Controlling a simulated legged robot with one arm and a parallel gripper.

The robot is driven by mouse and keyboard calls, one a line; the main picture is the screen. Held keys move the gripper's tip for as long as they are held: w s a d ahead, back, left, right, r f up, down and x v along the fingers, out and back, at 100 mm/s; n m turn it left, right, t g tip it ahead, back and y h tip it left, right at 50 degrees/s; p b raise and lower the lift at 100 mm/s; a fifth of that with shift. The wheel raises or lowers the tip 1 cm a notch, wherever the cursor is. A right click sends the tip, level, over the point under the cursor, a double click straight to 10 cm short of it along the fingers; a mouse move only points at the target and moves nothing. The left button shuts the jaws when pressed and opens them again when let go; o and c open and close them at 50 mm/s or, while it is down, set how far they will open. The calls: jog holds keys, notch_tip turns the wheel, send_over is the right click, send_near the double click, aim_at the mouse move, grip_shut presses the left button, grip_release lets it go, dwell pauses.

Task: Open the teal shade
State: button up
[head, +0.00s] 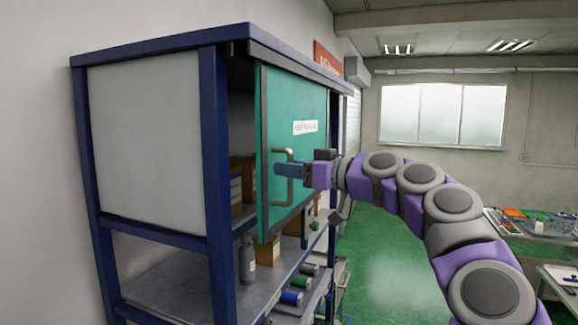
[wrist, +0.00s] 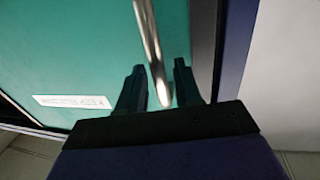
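The teal shade (head: 292,100) is a flat panel with a white label, hanging in the front of a blue-framed cabinet. It also fills much of the wrist view (wrist: 60,50). Its metal handle (head: 276,153) is an upright bar near the panel's left edge in the head view. My gripper (head: 281,169) is at the handle. In the wrist view the handle bar (wrist: 148,35) runs down between the two dark fingers of my gripper (wrist: 161,85). Narrow gaps seem to show beside the bar, so the fingers look open around it.
The cabinet frame (head: 215,150) has an opening left of the shade, with boxes (head: 236,190) inside. A grey bottle (head: 247,262) and several cylinders stand or lie on the lower shelf. A cluttered table (head: 540,225) is at the far right. Green floor (head: 385,265) is clear between.

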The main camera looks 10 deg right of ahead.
jog(key=shift+w, duration=0.15)
jog(key=shift+c, duration=0.5)
grip_shut()
